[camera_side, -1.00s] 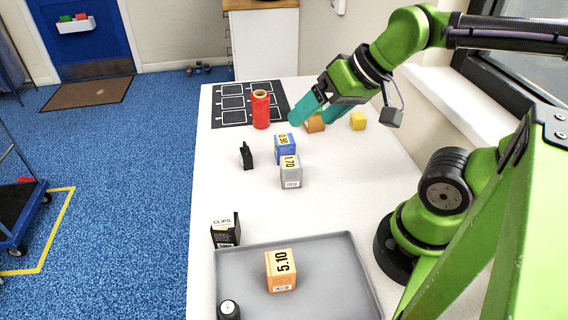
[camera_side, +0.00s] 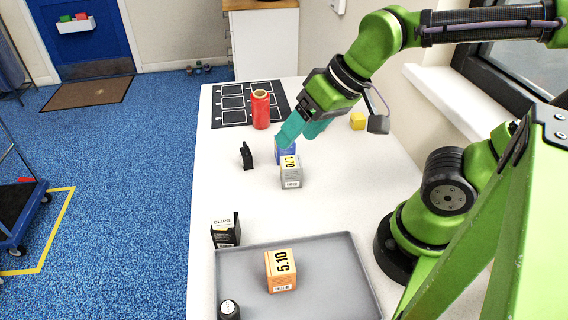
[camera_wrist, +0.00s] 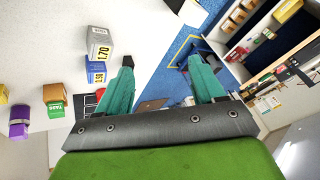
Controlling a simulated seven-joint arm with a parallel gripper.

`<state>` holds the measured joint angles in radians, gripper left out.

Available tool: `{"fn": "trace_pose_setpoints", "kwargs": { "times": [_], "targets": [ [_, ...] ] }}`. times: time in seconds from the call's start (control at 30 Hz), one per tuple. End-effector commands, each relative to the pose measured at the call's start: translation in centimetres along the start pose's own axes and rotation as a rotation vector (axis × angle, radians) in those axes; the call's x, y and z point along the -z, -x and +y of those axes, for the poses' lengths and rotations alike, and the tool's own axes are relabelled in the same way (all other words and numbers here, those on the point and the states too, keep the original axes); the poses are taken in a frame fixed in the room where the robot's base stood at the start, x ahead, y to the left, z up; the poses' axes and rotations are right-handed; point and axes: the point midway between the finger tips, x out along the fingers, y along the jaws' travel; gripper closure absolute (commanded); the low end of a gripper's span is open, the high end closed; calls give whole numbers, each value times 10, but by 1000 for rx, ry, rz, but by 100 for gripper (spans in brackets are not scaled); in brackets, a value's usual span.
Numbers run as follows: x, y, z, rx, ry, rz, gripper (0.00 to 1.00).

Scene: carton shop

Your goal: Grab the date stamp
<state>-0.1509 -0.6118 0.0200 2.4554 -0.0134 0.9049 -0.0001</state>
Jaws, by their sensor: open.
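A small black upright object (camera_side: 246,155), which looks like the date stamp, stands on the white table left of the blue box. In the wrist view a black shape beside the left fingertip (camera_wrist: 126,61) appears to be the same object, partly hidden by the finger. My gripper (camera_side: 298,134) is open, its teal fingers apart above and behind the blue box (camera_side: 279,156). It is to the right of the black object and apart from it. In the wrist view nothing is between the fingers of my gripper (camera_wrist: 161,66).
A grey box (camera_side: 291,172) stands in front of the blue one. A red roll (camera_side: 261,110) stands on the black outlined mat (camera_side: 228,118). A yellow block (camera_side: 357,121) is at right. A grey tray (camera_side: 335,275) holds an orange box (camera_side: 280,271); a CLIPS box (camera_side: 226,231) is near it.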

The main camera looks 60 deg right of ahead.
Motion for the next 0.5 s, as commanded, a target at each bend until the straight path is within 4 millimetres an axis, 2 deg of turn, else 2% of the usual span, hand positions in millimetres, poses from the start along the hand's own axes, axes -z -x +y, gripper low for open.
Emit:
{"fn": "trace_pose_setpoints", "kwargs": {
  "times": [0.03,0.17,0.3,0.4,0.5],
  "targets": [
    [-4,-12,-21,2,84,-72,32],
    [-19,-39,-75,-4,315,-233,32],
    [-51,-65,-135,-20,572,-388,32],
    [-78,-81,-172,-34,735,-476,32],
    [-102,-91,-199,-50,859,-536,32]
  ]
}}
